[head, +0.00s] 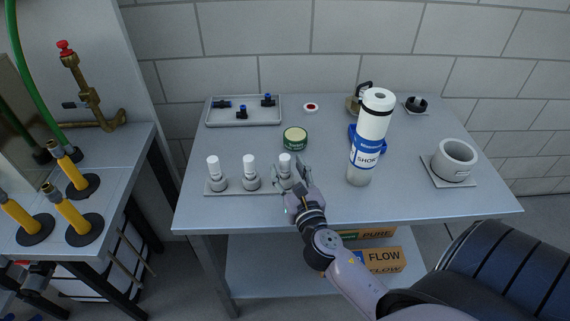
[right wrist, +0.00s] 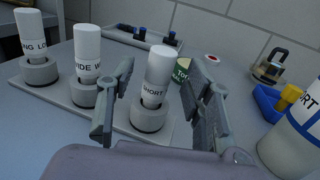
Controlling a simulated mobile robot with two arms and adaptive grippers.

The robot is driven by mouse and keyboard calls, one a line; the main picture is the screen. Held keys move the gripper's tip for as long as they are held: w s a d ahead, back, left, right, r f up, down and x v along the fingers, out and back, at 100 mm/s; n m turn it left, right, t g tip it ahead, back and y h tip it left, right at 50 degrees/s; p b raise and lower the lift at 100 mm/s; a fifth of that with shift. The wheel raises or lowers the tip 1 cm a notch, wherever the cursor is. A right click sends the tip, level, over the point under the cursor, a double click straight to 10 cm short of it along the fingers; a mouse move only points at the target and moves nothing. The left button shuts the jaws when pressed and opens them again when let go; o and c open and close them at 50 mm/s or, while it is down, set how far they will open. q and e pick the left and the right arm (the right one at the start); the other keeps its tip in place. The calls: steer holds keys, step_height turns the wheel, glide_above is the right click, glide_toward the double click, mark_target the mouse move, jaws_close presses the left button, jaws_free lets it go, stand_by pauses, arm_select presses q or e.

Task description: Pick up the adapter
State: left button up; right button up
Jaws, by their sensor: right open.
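Three white cylindrical adapters stand upright in grey ring holders on a flat rack (head: 232,188) at the table's front left. My right gripper (head: 293,174) is at the rightmost adapter, marked "SHORT" (head: 285,160). Its two fingers are apart, one on each side of that adapter in the right wrist view (right wrist: 162,80), with visible gaps. The adapter still sits in its holder. My left gripper is not in view.
A green-labelled tin (head: 295,138) is behind the rack. A tray (head: 229,123) with small fittings is at the back left. A grey pot (head: 455,158) stands far right.

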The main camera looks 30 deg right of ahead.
mark_target(287, 166)
steer(key=shift+x, duration=1.5)
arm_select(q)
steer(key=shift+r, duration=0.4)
arm_select(e)
steer(key=shift+r, duration=0.1)
steer(key=shift+s, duration=0.1)
steer(key=shift+c, duration=0.4)
steer(key=c, duration=1)
steer(key=shift+o, duration=0.2)
